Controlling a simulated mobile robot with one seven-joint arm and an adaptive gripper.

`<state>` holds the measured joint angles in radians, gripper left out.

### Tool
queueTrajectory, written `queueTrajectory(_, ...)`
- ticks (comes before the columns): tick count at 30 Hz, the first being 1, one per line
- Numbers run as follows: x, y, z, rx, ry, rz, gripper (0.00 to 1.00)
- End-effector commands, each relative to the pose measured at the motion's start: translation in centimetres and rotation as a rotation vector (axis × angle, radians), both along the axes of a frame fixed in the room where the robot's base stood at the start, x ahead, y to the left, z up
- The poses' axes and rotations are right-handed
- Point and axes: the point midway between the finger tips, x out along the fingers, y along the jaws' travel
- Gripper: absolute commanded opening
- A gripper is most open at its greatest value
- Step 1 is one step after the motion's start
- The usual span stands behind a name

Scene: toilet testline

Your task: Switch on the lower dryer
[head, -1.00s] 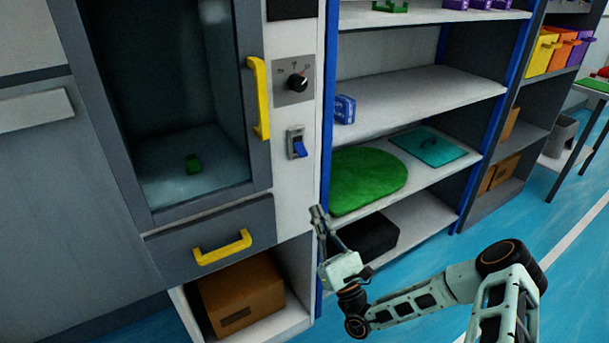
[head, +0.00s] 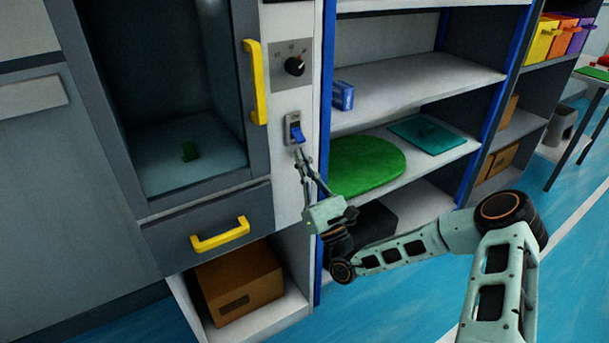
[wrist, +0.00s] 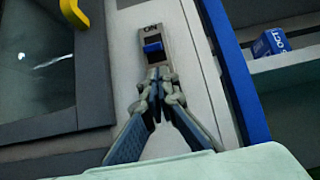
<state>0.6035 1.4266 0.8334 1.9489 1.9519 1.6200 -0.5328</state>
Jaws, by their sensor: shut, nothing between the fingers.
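The dryer (head: 160,192) has a glass door with a yellow handle (head: 255,85) on its right side. A blue rocker switch (head: 296,134) sits on a grey plate on the pale panel right of the door, below a black knob (head: 294,65). In the wrist view the blue switch (wrist: 153,48) lies under an "ON" label. My gripper (head: 302,156) is shut and empty, its fingertips just below the switch. In the wrist view my gripper (wrist: 160,74) points up at the plate's lower part, close below the blue lever. I cannot tell whether it touches.
A grey drawer with a yellow handle (head: 220,235) is below the door, and a cardboard box (head: 240,287) is under it. Shelves at right hold a green round mat (head: 365,165), a teal board (head: 432,136) and a blue box (head: 343,95).

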Motion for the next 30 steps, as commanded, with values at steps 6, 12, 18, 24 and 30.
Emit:
queueTrajectory(6,-0.6,-0.4,1.3,-0.001,0.000,-0.001,0.00)
queueTrajectory(12,-0.7,-0.5,1.5,0.000,0.001,-0.001,0.00)
queueTrajectory(18,-0.7,-0.5,1.5,-0.001,0.002,-0.001,0.00)
queueTrajectory(24,-0.8,-0.5,1.8,-0.010,0.015,-0.001,0.00)
queueTrajectory(30,-0.9,-0.6,1.8,-0.028,0.039,-0.001,0.00)
